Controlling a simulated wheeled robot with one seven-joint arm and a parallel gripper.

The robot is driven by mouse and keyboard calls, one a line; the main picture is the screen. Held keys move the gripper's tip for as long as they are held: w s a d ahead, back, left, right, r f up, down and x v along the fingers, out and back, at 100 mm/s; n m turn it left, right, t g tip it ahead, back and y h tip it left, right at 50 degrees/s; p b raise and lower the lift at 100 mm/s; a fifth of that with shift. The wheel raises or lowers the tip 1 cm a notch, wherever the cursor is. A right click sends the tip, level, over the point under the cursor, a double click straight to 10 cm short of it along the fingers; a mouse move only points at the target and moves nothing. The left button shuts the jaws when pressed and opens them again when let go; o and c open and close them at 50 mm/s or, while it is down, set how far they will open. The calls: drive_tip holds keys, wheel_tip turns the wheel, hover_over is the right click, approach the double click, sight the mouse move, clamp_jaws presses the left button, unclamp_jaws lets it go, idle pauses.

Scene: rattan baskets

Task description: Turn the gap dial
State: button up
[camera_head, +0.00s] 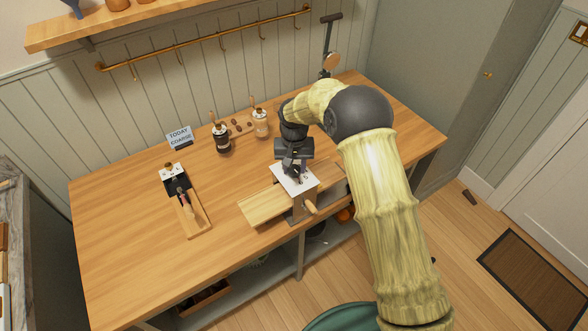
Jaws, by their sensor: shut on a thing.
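My gripper (297,176) points down over a white plate (308,186) on a wooden tool near the table's front edge. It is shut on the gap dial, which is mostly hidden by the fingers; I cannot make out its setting. The tool has a pale wooden bed (262,207) to the left and a wooden handle (311,207) at the front. A small sign (180,136) reading "TODAY COARSE" stands at the back left of the table.
A second tool on a wooden board (200,222) lies at the left. A dark jar (221,139) and a pale jar (261,123) stand behind, with small brown pieces between them. A black stand (328,50) is at the back right. The table's (120,230) left part is clear.

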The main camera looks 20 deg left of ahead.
sight(294, 169)
drive_tip(key=shift+m, duration=0.4)
drive_tip(key=o, duration=1)
drive_tip(key=shift+r, duration=0.1)
wheel_tip(294, 169, up, 17)
drive_tip(key=b, duration=0.3)
drive_tip(key=shift+r+b, duration=0.1)
drive_tip(key=shift+b, duration=0.25)
